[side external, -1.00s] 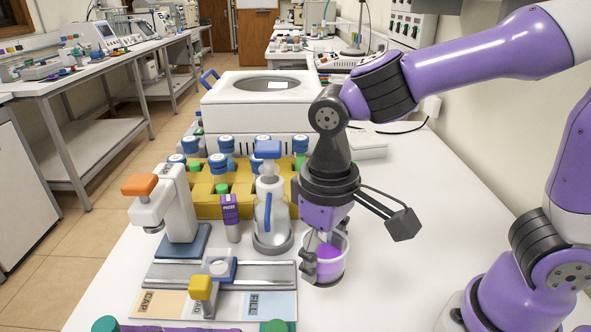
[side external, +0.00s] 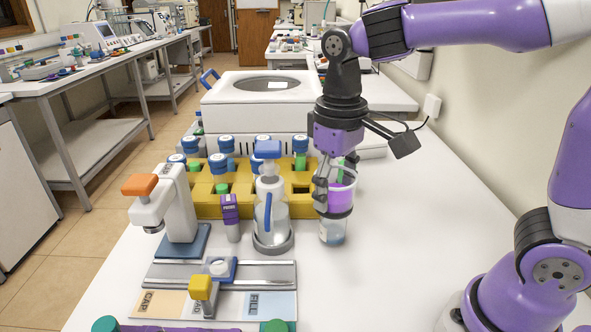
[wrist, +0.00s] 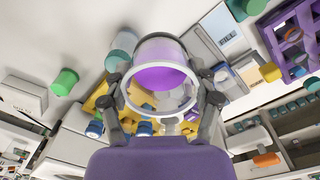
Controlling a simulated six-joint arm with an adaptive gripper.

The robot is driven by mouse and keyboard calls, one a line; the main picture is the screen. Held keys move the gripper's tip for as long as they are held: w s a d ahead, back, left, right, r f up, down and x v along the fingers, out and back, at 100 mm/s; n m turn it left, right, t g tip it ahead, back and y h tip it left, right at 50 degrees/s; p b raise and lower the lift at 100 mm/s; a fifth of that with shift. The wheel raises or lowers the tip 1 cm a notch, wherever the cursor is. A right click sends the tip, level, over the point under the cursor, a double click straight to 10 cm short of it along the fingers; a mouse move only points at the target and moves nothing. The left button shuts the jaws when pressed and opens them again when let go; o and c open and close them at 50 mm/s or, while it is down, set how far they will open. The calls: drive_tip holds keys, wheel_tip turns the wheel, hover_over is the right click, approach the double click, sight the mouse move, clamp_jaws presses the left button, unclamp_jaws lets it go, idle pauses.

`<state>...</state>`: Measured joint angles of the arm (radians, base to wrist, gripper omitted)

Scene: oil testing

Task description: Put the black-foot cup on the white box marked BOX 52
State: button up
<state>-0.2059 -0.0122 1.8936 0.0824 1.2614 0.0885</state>
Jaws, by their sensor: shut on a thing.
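My gripper (side external: 338,185) is shut on a clear cup with purple contents (side external: 341,197). In the wrist view the cup's pale rim and purple inside (wrist: 163,78) show between the fingers of my gripper (wrist: 160,100). A dark band shows at the cup's lower end; I cannot tell surely whether it is its foot. Just below in the side view is a clear vessel with bluish contents (side external: 333,232). A pale white box (side external: 372,147) stands behind my gripper, right of the large white machine; no BOX 52 marking is readable.
A clear bottle with a blue top (side external: 268,210) stands close left of the cup. The yellow rack (side external: 205,207) with blue-capped and green-capped vials is behind it. A white press with an orange knob (side external: 165,205) is at left. The table at right is clear.

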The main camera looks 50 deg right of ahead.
drive_tip(key=s+a+f, duration=0.4)
drive_tip(key=s+a, duration=0.3)
drive_tip(key=shift+n, duration=0.4)
drive_tip(key=w+d+f, duration=0.2)
drive_tip(key=d, duration=0.1)
drive_tip(key=w+d+f, duration=0.2)
drive_tip(key=d, duration=0.1)
drive_tip(key=w+d+f, duration=0.2)
drive_tip(key=d, duration=0.1)
drive_tip(key=shift+w+d+f, duration=0.25)
drive_tip(key=shift+w+f, duration=0.1)
drive_tip(key=shift+f, duration=1.95)
drive_tip(key=shift+f, duration=0.1)
drive_tip(key=o, duration=1.3)
